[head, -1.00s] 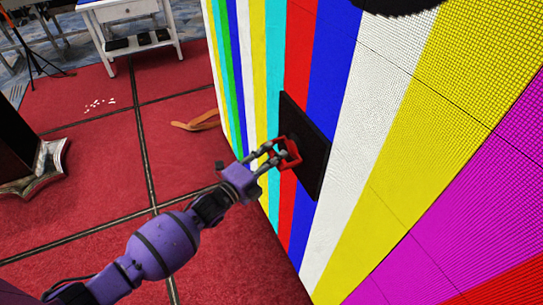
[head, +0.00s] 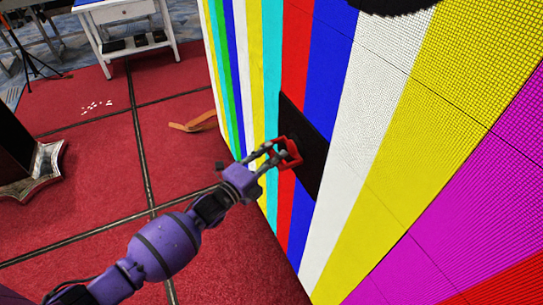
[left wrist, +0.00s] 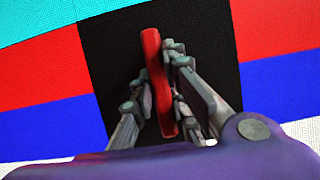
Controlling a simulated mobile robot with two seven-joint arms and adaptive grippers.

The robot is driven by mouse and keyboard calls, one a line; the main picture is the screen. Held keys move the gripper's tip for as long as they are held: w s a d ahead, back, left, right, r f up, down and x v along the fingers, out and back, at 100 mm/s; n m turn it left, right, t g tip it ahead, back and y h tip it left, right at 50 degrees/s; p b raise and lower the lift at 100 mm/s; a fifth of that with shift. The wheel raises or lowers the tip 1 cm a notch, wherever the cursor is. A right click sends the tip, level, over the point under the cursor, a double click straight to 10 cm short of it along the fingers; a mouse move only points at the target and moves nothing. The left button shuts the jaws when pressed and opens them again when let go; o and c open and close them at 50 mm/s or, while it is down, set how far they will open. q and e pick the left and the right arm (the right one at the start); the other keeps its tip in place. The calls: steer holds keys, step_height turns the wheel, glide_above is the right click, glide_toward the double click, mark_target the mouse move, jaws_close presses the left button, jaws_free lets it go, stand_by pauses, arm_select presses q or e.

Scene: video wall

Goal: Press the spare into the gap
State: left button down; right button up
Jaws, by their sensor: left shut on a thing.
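The dark square (head: 312,165) in the striped video wall (head: 385,130) fills most of the upper middle of the left wrist view (left wrist: 105,55). I cannot tell whether it is the spare's dark face or the open gap. My left gripper (head: 278,157) is shut on a red handle-like frame (head: 292,150), directly in front of the dark square. In the left wrist view the red frame (left wrist: 152,65) stands upright between the fingers (left wrist: 160,95). Whether it touches the square is hard to see. My right gripper is out of view.
The red floor (head: 95,155) is open left of the wall. An orange-brown strip (head: 195,124) lies by the wall's foot, and small white bits (head: 96,106) lie farther left. A white table (head: 125,12) stands at the back, a dark stand (head: 40,165) at left.

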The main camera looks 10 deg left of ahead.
arm_select(q)
steer(key=shift+w+d+r, duration=0.25)
steer(key=shift+d, duration=0.1)
stand_by(0.7)
steer(key=shift+d+r, duration=0.1)
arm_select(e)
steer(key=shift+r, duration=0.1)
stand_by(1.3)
arm_select(q)
steer(key=shift+s, duration=0.1)
steer(key=shift+s+a+f, duration=0.2)
steer(key=shift+s+a, duration=0.35)
steer(key=shift+a, duration=0.35)
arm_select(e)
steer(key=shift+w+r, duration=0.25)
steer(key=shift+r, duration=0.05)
arm_select(q)
steer(key=shift+a, duration=0.1)
